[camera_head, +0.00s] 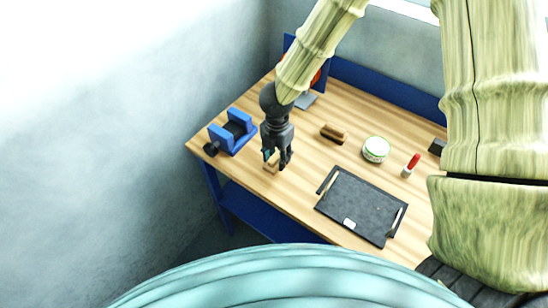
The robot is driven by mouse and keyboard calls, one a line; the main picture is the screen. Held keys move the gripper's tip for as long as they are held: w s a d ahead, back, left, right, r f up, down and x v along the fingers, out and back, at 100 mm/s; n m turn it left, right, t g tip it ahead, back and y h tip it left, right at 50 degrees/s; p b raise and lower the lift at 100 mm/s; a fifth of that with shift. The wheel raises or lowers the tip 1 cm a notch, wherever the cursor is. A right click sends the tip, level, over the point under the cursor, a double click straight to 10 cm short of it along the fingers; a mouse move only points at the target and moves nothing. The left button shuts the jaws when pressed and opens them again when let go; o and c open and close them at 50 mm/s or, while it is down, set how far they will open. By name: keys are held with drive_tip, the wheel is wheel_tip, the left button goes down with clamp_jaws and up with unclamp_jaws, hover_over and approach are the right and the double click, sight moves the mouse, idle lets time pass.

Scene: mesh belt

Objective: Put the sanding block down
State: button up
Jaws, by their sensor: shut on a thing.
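My gripper (277,160) points down over the left front part of the wooden workbench (250,180). It is shut on a small tan block, which I take to be the sanding block (271,168). Part of the block is hidden by the fingers. It is low, close to the bench top; I cannot tell whether it touches the wood.
A blue vise-like tool (239,133) stands left of my gripper. A brown wooden block (334,134), a round green-and-white container (376,149) and a red-and-white item (411,165) stand to the right. A dark tray (370,200) with light handles lies at the front.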

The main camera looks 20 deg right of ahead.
sight(277, 164)
drive_tip(key=f, duration=0.1)
drive_tip(key=f+b, duration=0.1)
drive_tip(key=f, duration=0.1)
drive_tip(key=shift+w+d+b, duration=0.15)
drive_tip(key=shift+w+b, duration=0.1)
drive_tip(key=shift+b, duration=0.05)
drive_tip(key=shift+s+f, duration=0.25)
drive_tip(key=shift+f, duration=0.05)
drive_tip(key=shift+s+r, duration=0.15)
drive_tip(key=shift+s, duration=0.1)
drive_tip(key=shift+w+f+b, duration=0.25)
drive_tip(key=shift+w+b, duration=0.05)
drive_tip(key=shift+b, duration=0.05)
drive_tip(key=o, duration=0.9)
drive_tip(key=shift+s+r, duration=0.1)
drive_tip(key=shift+s, duration=0.1)
drive_tip(key=shift+w, duration=0.1)
wheel_tip(277, 164, up, 12)
drive_tip(key=shift+r+b, duration=0.1)
drive_tip(key=shift+b, duration=0.85)
